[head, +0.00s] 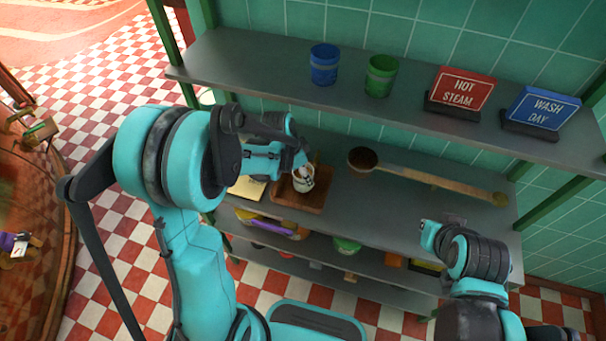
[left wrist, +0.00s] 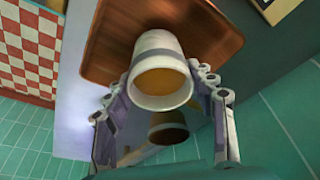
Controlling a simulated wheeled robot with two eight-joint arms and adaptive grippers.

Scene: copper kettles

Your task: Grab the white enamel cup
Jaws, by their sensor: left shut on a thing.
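The white enamel cup (head: 303,178) is at the wooden tray (head: 312,207) on the middle shelf. In the left wrist view the cup (left wrist: 160,68) is seen mouth-on, with a yellowish-orange inside. My left gripper (head: 300,164) is shut on the cup, one finger on each side of it in the left wrist view (left wrist: 162,88). The tray (left wrist: 130,25) lies behind the cup there; I cannot tell whether the cup touches it. My right gripper (head: 432,233) is apart from the cup, toward the shelf's right front; its fingers are not clear.
A long-handled ladle (head: 430,180) lies right of the tray. The upper shelf (head: 300,78) overhangs, with a blue cup (head: 324,64), a green cup (head: 380,75), a red sign (head: 461,88) and a blue sign (head: 541,110). Several things sit on the lower shelf.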

